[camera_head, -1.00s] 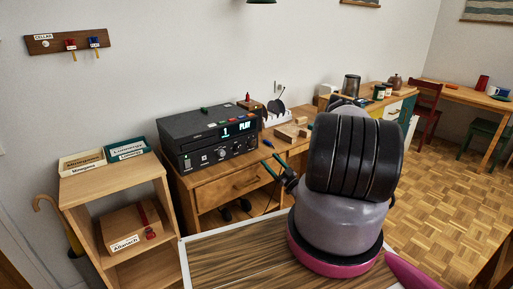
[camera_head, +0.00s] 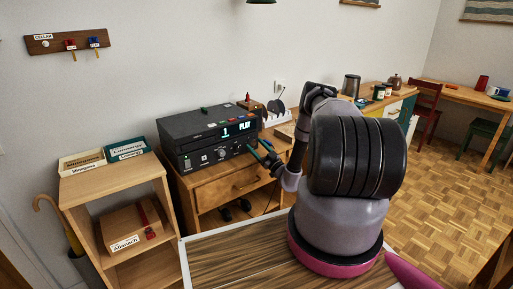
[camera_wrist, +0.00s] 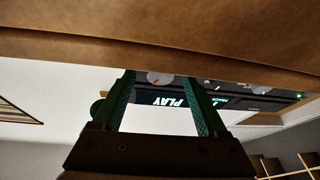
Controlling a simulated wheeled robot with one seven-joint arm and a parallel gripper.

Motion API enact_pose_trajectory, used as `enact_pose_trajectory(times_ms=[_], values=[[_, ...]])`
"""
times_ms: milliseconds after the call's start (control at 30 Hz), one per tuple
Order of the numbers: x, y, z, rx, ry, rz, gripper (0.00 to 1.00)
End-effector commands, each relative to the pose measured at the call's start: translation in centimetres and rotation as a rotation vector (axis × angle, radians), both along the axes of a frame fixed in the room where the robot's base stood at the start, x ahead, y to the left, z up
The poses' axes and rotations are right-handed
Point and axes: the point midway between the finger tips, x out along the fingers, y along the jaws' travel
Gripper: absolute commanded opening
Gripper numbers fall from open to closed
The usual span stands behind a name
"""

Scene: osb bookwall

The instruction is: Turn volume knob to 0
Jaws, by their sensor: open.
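The black audio unit (camera_head: 205,138) sits on the wooden desk, its display lit with "1" and "PLAY". Its front carries a larger round knob (camera_head: 222,154) and smaller controls. In the wrist view the unit (camera_wrist: 258,94) is upside down, and a pale knob with a red mark (camera_wrist: 159,78) shows between the fingertips. I cannot tell which control is volume, nor read its setting. My gripper (camera_head: 258,151) is in front of the unit's right side, its green fingers apart and empty. The same gripper (camera_wrist: 162,76) fills the wrist view's middle. Whether the fingers touch the knob is unclear.
The wooden desk (camera_head: 228,187) has a drawer and an open shelf below. A low shelf (camera_head: 112,178) with labelled boxes stands left. Wood blocks (camera_head: 285,131) and a small white rack (camera_head: 276,118) lie right of the unit. In the wrist view, a brown surface (camera_wrist: 150,45) crosses the top.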

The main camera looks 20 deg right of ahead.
Motion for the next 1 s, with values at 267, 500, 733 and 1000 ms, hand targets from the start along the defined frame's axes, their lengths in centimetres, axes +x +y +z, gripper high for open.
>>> enact_pose_trajectory(times_ms=[267, 500, 733, 1000], values=[[-0.03, 0.00, -0.02, 0.000, 0.000, 0.000, 0.00], [-0.02, -0.04, -0.01, -0.020, -0.006, 0.000, 0.00], [-0.02, -0.16, 0.00, -0.121, -0.033, -0.001, 0.00], [0.01, -0.37, 0.10, -0.345, -0.091, -0.001, 0.00]])
